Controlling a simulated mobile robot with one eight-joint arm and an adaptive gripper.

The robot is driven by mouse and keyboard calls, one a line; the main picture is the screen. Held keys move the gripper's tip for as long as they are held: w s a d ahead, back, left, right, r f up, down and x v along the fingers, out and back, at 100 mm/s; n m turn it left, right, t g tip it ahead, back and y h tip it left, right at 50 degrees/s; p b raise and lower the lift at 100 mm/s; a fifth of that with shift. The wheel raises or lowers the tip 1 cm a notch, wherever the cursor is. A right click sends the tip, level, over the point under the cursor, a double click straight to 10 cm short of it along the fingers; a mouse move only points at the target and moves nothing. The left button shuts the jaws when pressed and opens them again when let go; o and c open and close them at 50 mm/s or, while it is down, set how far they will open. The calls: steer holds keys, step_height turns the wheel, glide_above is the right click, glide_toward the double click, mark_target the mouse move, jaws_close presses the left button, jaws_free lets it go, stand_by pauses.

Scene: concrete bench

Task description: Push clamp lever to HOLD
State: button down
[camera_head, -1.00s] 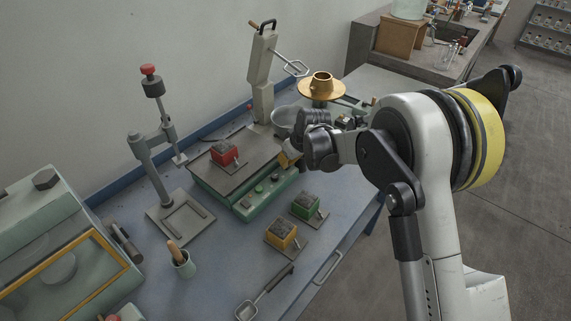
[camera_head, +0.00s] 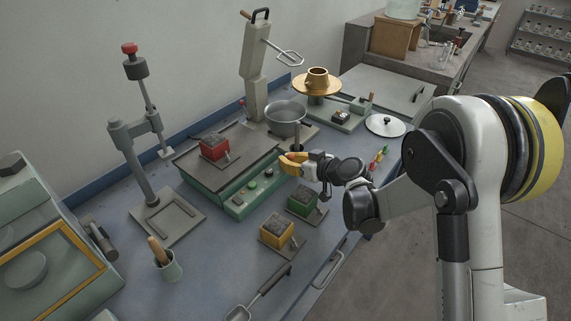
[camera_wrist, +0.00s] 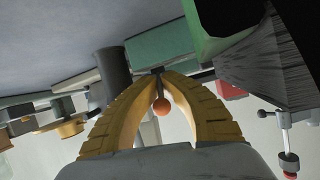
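My gripper (camera_head: 291,162) has yellow fingers and stands at the right front corner of the green station (camera_head: 240,203), just behind the green block (camera_head: 303,201). In the wrist view its fingertips (camera_wrist: 156,72) meet in an arch, with nothing clearly held. An orange ball knob (camera_wrist: 161,106) on a thin dark stem shows in the gap between the fingers. It may be the clamp lever, but I cannot tell. I also cannot tell whether the fingers touch the stem. No HOLD mark is readable. The gripper hides part of the station's right end in the head view.
A red block (camera_head: 214,146) sits on the station's plate. A yellow block (camera_head: 277,232) and a scoop (camera_head: 262,290) lie in front. A grey bowl (camera_head: 286,115) and a tall stand (camera_head: 254,70) are behind. A press stand (camera_head: 150,150) is at left.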

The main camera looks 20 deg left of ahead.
stand_by(0.5)
steer(key=c, duration=1.6)
jaws_free()
